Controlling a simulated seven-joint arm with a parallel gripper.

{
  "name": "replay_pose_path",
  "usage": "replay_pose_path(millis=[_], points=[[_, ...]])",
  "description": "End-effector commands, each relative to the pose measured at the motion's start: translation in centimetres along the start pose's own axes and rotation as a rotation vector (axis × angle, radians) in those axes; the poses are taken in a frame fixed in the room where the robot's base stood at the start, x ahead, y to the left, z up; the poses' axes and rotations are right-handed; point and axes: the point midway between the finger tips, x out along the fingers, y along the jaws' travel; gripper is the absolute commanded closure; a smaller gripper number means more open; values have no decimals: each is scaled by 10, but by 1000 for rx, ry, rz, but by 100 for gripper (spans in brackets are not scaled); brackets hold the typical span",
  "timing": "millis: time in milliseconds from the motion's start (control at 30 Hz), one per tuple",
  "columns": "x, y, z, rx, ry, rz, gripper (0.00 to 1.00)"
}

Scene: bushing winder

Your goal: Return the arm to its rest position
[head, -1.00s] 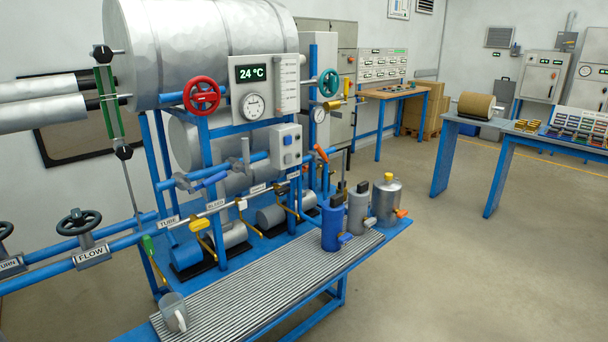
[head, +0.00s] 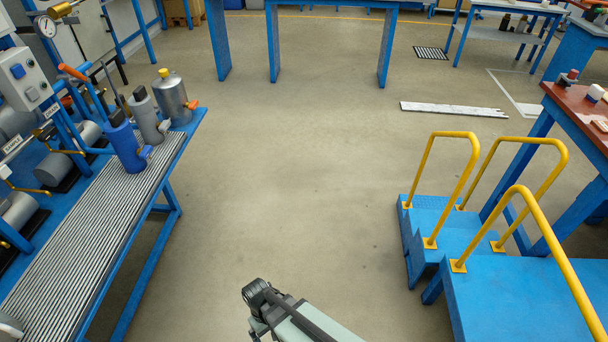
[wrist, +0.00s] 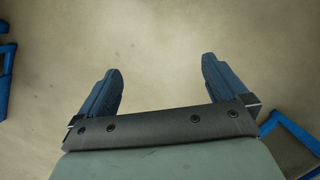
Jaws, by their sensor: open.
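My gripper shows in the wrist view (wrist: 160,92), with its two dark blue fingers spread wide apart and nothing between them. Bare floor lies beyond the fingertips. In the head view, part of my arm (head: 290,315) rises from the bottom edge over open floor, between the ribbed bench at the left and the blue steps at the right. The fingers cannot be made out in the head view.
The blue bench (head: 168,165) with a ribbed top carries a blue canister (head: 124,148), a grey one (head: 146,115) and a metal can (head: 171,97). Blue steps (head: 510,285) with yellow rails (head: 455,190) stand at the right. The floor between is clear. A pale plank (head: 453,109) lies farther back.

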Motion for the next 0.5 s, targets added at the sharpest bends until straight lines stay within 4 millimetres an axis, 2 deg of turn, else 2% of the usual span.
replay_pose_path(millis=[33,200,500], points=[[7,17,14,31,-19,3,0],[30,59,52,124,-73,-5,0],[66,105,118,297,-162,-74,0]])
